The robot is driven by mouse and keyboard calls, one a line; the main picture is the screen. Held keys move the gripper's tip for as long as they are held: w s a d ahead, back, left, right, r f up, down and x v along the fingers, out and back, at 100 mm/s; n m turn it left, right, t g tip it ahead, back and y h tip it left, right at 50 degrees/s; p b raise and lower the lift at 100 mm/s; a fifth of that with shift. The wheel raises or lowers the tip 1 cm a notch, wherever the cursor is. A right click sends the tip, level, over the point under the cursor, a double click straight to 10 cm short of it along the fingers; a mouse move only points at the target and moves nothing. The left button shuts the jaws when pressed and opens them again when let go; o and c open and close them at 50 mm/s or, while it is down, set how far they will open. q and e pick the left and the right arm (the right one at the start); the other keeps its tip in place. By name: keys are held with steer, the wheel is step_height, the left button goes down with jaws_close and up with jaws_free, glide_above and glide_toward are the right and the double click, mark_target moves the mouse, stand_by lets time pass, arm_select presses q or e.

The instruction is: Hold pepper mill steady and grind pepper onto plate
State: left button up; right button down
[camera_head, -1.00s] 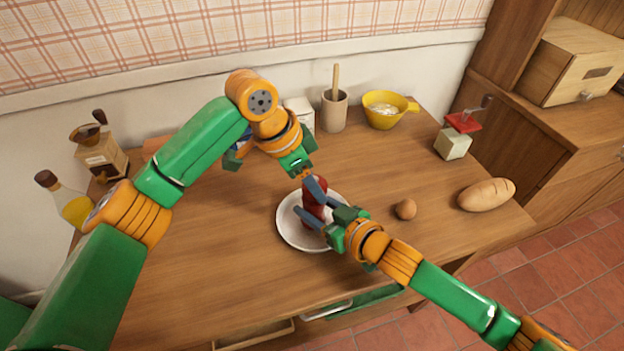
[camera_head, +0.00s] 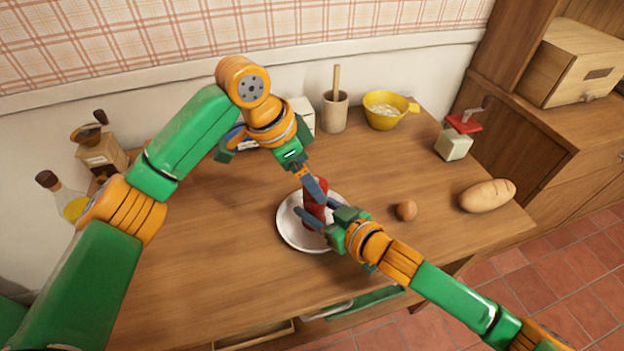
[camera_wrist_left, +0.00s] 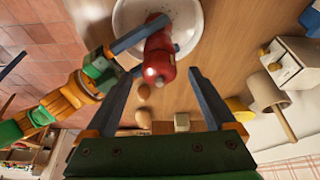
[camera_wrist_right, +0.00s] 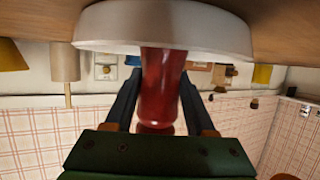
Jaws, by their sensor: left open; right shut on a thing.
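The red pepper mill (camera_head: 315,204) is over the white plate (camera_head: 296,237), mostly hidden by my grippers in the head view. My right gripper (camera_head: 312,213) is shut on the mill's body; in the right wrist view the red mill (camera_wrist_right: 162,90) is between its fingers, with the plate (camera_wrist_right: 165,28) beyond. My left gripper (camera_head: 312,187) is by the mill's upper end. In the left wrist view its fingers (camera_wrist_left: 160,95) are spread, and the mill (camera_wrist_left: 160,57) lies beyond their tips, apart from them. Dark specks show on the plate in that view.
A brown egg (camera_head: 406,210) and a bread loaf (camera_head: 487,195) are to the right. A red-topped grinder (camera_head: 455,143), yellow bowl (camera_head: 385,117) and mortar (camera_head: 334,112) stand behind. An oil bottle (camera_head: 70,205) and coffee grinder (camera_head: 102,158) are at left. The table's front left is clear.

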arm_select(q)
steer(key=v, duration=1)
